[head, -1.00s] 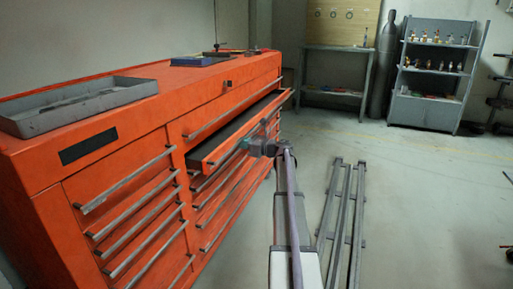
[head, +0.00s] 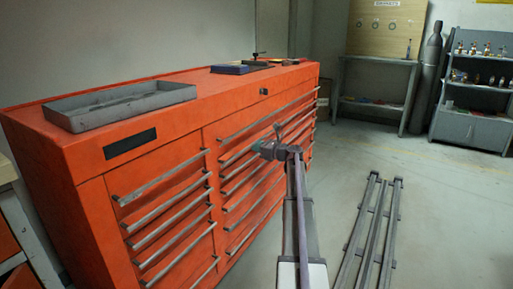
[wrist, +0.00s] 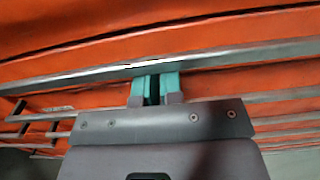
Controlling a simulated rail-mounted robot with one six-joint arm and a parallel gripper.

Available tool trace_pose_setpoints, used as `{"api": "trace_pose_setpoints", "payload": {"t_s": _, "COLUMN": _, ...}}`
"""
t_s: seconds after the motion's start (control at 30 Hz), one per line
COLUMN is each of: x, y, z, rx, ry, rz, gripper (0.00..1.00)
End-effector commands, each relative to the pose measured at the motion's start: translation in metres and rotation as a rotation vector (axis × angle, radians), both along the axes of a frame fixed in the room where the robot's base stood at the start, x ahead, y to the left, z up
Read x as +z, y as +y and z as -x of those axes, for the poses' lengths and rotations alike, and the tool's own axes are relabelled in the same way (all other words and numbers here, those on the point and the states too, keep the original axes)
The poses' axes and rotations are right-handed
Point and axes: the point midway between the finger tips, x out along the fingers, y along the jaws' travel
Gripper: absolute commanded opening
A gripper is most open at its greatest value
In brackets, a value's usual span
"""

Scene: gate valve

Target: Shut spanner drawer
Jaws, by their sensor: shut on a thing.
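The spanner drawer (head: 236,155) is in the right column of the red tool chest, just under the top drawer. Its front looks level with the neighbouring fronts, and no drawer inside shows. My gripper (head: 268,148) is at its handle in the head view. The fingertips' grip is partly hidden by the handle and the gripper body.
A grey tray (head: 120,104) and a blue box (head: 231,69) lie on the red chest's top (head: 190,82). Grey metal rails (head: 366,235) lie on the floor at right. A workbench (head: 375,100) and shelf (head: 475,95) stand at the back. Floor between is clear.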

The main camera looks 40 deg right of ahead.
Motion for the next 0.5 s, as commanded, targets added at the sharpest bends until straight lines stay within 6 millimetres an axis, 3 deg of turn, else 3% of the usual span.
{"api": "trace_pose_setpoints", "payload": {"t_s": 0.1, "x": 0.002, "y": 0.002, "z": -0.005, "rx": 0.004, "ry": -0.004, "rz": -0.004, "gripper": 0.00}}
{"api": "trace_pose_setpoints", "payload": {"t_s": 0.23, "x": 0.002, "y": 0.000, "z": 0.009, "rx": 0.006, "ry": -0.004, "rz": -0.004, "gripper": 0.00}}
{"api": "trace_pose_setpoints", "payload": {"t_s": 0.37, "x": 0.001, "y": -0.005, "z": 0.038, "rx": 0.008, "ry": -0.003, "rz": -0.003, "gripper": 0.00}}
{"api": "trace_pose_setpoints", "payload": {"t_s": 0.5, "x": 0.001, "y": -0.019, "z": 0.080, "rx": 0.006, "ry": -0.003, "rz": -0.002, "gripper": 0.00}}
